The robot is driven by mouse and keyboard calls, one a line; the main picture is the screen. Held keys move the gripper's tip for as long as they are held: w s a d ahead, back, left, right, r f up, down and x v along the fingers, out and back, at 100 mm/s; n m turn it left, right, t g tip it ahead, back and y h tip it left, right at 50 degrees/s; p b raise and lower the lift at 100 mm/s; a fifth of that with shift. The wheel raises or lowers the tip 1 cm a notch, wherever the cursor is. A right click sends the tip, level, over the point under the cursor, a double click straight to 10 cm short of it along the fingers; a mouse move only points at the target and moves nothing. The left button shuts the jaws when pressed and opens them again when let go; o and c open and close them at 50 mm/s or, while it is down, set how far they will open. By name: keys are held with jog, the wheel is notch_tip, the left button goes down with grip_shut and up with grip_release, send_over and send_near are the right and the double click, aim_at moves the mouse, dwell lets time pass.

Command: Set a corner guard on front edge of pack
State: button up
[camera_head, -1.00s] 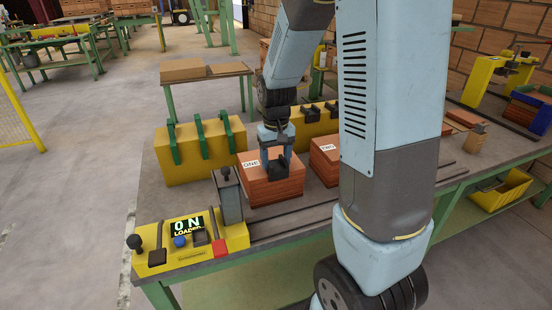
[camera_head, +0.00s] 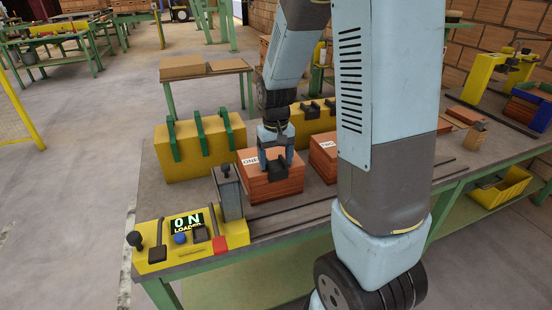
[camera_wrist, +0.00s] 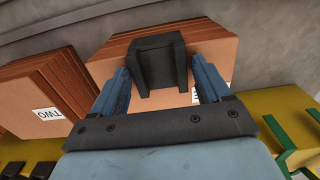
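The pack labelled ONE (camera_head: 275,190), a brown layered block, sits on the table below my gripper; it also shows in the wrist view (camera_wrist: 217,60). A black corner guard (camera_head: 278,174) lies against the pack's front top edge, and in the wrist view (camera_wrist: 157,65) it sits at that edge between my fingers. My gripper (camera_head: 277,160) is open, one blue finger on each side of the guard with narrow gaps. Whether the guard lies fully flush is hard to tell. More black guards (camera_head: 312,110) stand on a yellow block behind.
The pack labelled TWO (camera_head: 325,160) stands close to the right. A grey post (camera_head: 230,192) and the yellow control panel (camera_head: 190,240), its display reading ON LOADED, are at the left front. A yellow block with green clamps (camera_head: 180,150) stands behind left.

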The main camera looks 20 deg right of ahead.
jog(key=shift+o, duration=1.2)
notch_tip(320, 180, up, 14)
jog(key=shift+f, duration=0.15)
